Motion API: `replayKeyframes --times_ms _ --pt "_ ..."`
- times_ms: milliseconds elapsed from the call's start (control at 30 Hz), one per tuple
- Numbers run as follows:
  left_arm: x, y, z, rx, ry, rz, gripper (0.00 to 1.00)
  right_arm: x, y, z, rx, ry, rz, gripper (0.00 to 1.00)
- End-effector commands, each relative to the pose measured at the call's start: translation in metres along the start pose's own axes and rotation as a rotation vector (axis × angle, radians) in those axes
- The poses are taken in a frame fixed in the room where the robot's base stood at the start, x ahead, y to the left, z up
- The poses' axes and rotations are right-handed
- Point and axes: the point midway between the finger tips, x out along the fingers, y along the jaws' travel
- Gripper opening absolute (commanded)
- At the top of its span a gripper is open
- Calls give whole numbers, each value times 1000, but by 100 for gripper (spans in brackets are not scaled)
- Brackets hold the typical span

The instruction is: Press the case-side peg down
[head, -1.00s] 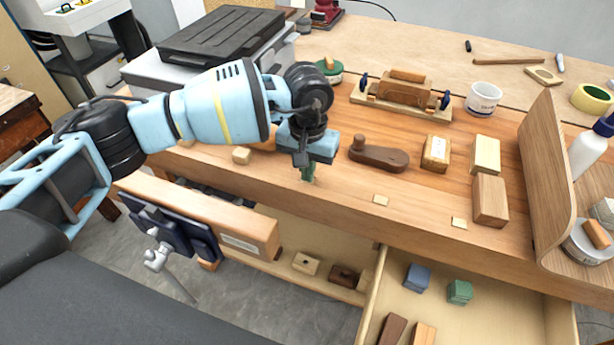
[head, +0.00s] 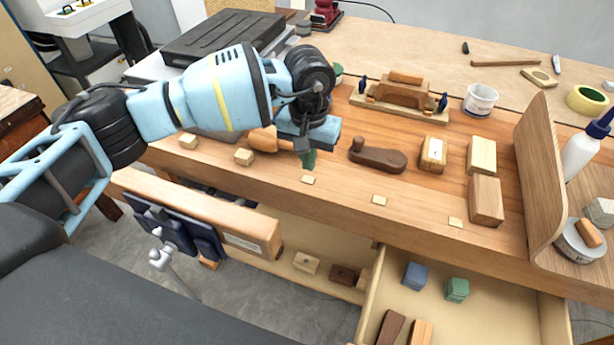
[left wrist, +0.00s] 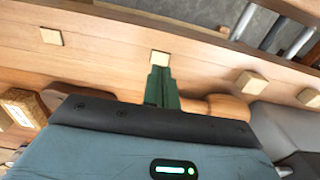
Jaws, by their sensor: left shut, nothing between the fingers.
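Several small pale square pegs run along the bench front. The two nearest the black case (head: 222,36) stand up as blocks: the leftmost peg (head: 188,141) and its neighbour (head: 244,157); they also show at right in the left wrist view (left wrist: 308,97) (left wrist: 250,83). The middle peg (head: 308,180) looks flush with the top, as do the two pegs to its right (head: 379,200) (head: 455,222). My left gripper (head: 309,160), with green fingers (left wrist: 161,85), is shut and empty, just above and behind the middle peg. My right gripper is out of view.
A wooden-handled tool (head: 263,139) lies behind the gripper, partly hidden. A dark brown wooden piece (head: 378,156) and wooden blocks (head: 486,199) lie to the right. An open drawer (head: 480,322) sticks out below the bench. The front strip between pegs is clear.

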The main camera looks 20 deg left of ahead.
Motion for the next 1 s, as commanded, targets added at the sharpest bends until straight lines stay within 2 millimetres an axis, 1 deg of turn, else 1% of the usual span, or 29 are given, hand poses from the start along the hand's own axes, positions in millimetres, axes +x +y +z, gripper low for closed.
replayKeyframes --times_ms 33,200,700,833,1000 --pt "-5 0 0 0 2 0 0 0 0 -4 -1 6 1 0" --pt "-13 0 0 0 2 -1 0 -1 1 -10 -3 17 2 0" --pt "-39 0 0 0 2 0 0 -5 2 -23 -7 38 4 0" --pt "-43 0 0 0 2 0 0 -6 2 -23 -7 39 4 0" --pt "-42 0 0 0 0 0 0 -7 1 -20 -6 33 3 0"
